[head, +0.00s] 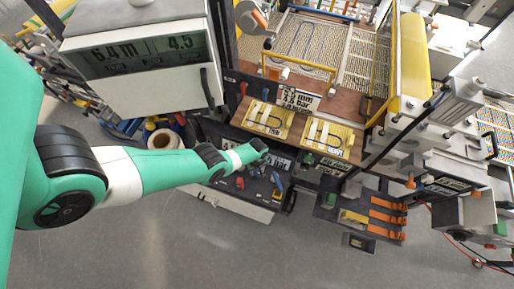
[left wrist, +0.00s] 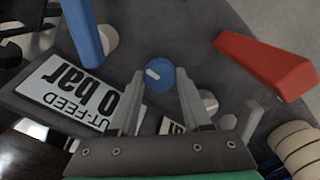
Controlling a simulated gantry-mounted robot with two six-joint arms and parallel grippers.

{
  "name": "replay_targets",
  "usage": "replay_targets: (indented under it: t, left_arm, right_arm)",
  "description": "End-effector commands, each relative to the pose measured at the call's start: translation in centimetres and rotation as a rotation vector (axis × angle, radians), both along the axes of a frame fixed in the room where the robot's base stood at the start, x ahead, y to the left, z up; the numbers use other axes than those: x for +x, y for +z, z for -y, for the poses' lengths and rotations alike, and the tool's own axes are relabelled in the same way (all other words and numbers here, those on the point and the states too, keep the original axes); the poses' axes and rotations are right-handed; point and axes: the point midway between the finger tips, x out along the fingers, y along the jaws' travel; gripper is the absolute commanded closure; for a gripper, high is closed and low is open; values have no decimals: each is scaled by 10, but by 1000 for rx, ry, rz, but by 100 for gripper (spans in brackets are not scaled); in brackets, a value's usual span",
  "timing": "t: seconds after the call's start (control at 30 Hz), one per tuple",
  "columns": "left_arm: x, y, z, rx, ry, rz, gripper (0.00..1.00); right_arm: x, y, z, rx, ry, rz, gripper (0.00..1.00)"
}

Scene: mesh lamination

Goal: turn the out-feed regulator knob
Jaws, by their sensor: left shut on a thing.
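The round blue out-feed regulator knob (left wrist: 160,74) has a white pointer mark, which shows tilted in the left wrist view. My left gripper (left wrist: 160,92) has one finger on each side of the knob and is shut on it. A white label plate (left wrist: 78,92) beside it reads "OUT-FEED" and "0 bar", upside down and partly hidden by a finger. In the head view, my left gripper (head: 262,146) is at the dark control panel (head: 230,135), and the knob cannot be made out there. My right gripper is in neither view.
A red lever (left wrist: 265,66) and a blue handle (left wrist: 82,30) flank the gripper in the left wrist view. In the head view, a large display box (head: 140,62) stands above my left arm. Two yellow pieces (head: 268,118) (head: 328,138) lie on the brown board behind the panel.

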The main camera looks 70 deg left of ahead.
Motion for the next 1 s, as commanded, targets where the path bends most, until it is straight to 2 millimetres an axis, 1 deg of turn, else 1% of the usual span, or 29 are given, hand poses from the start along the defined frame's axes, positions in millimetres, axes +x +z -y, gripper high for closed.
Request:
replay_targets:
  t: [0.27, 1.0]
  left_arm:
    - [0, 0, 0, 0, -170, 0, 100]
    - [1, 0, 0, 0, -865, 0, 100]
  right_arm:
    - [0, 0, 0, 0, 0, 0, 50]
    - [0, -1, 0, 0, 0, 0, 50]
